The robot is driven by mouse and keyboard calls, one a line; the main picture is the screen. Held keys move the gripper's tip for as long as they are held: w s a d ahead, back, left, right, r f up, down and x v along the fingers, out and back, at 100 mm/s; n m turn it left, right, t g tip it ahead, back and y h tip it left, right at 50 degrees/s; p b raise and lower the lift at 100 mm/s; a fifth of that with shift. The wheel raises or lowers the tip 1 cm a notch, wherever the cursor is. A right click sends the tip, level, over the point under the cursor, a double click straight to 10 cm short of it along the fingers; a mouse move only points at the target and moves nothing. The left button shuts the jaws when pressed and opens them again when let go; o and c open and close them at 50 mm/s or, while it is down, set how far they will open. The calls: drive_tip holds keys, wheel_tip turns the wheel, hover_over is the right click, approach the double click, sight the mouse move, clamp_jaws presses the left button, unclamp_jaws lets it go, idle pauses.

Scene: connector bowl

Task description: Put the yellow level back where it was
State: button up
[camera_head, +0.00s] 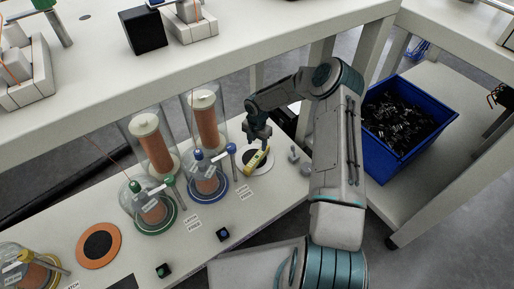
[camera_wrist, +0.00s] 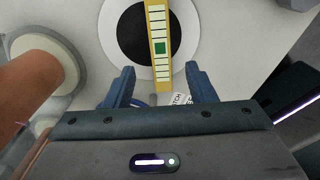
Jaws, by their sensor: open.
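The yellow level (camera_head: 256,158) is a narrow yellow bar lying on the white round pad with a black centre (camera_head: 267,163) on the lower bench. In the wrist view the level (camera_wrist: 160,75) shows pale markings and a green square, and lies across the right part of the pad's black disc (camera_wrist: 128,36). My gripper (camera_head: 257,137) is over the pad, close to the level. In the wrist view my gripper (camera_wrist: 160,84) has its two blue fingers spread apart, with the level's near end between them in the picture. Whether a finger touches it, I cannot tell.
Clear cylinders with copper-coloured cores (camera_head: 207,125) stand left of the pad, with blue-ringed (camera_head: 208,190) and green-ringed (camera_head: 154,215) fixtures before them. An orange pad (camera_head: 98,245) lies further left. A blue bin of black parts (camera_head: 372,160) stands right. An upper shelf (camera_head: 100,95) overhangs behind.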

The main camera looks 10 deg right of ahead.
drive_tip(key=shift+r+p, duration=0.45)
drive_tip(key=shift+r, duration=1.45)
drive_tip(key=shift+s, duration=0.1)
